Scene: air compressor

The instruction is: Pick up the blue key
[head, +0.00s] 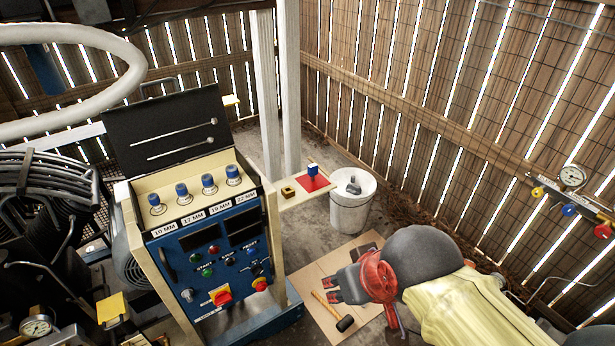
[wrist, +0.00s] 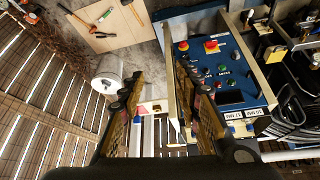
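The blue key (head: 313,169) stands upright on a red pad (head: 319,183) on a small cream shelf at the right side of the control panel. In the wrist view my gripper (wrist: 157,66) frames the shelf area from farther back.
A brass block (head: 288,192) sits beside the red pad. The blue control panel (head: 215,260) with sockets, knobs and an open lid is left of the shelf. A white bucket (head: 351,212) stands behind. A board with a hammer (head: 333,310) lies below my gripper.

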